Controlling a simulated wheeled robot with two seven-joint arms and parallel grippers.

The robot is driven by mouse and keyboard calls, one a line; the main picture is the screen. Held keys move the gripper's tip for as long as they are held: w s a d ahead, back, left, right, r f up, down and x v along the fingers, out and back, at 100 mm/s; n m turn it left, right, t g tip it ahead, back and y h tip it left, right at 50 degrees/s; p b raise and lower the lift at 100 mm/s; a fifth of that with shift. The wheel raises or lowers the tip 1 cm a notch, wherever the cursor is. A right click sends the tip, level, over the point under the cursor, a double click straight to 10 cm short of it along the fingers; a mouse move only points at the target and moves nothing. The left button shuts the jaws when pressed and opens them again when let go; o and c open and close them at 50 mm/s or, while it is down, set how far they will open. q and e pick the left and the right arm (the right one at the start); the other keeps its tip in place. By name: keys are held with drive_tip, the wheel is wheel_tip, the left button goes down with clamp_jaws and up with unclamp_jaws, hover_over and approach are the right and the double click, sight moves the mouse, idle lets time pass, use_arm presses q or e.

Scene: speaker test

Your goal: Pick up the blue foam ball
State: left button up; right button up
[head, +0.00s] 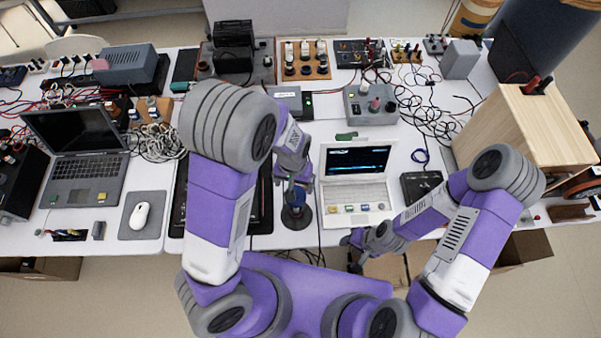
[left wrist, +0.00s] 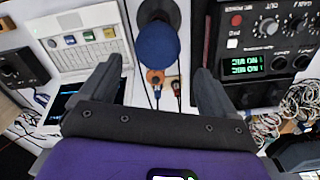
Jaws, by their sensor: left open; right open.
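The blue foam ball (left wrist: 158,46) shows in the left wrist view, resting on a dark round stand (left wrist: 160,14). In the head view the ball (head: 295,196) sits on the table side beside the white laptop, partly hidden by my left gripper. My left gripper (head: 293,183) is open above the ball. In the left wrist view its two fingers (left wrist: 157,70) are spread, with the ball between and just beyond their tips; I cannot tell whether they touch it. My right gripper (head: 350,253) is open and empty, low near the table's front edge.
A white laptop (head: 357,180) with several small coloured blocks stands right of the ball. A black device (head: 258,205) stands left of it. A mouse (head: 139,216) and dark laptop (head: 85,165) are further left. Cables and a wooden box (head: 520,125) fill the right.

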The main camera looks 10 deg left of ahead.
use_arm(q)
drive_tip(key=shift+w+f, duration=0.2)
drive_tip(key=shift+f, duration=0.05)
drive_tip(key=f, duration=0.7)
drive_tip(key=shift+s+d, duration=0.15)
drive_tip(key=shift+d, duration=0.1)
drive_tip(key=shift+r, duration=0.1)
drive_tip(key=c, duration=1)
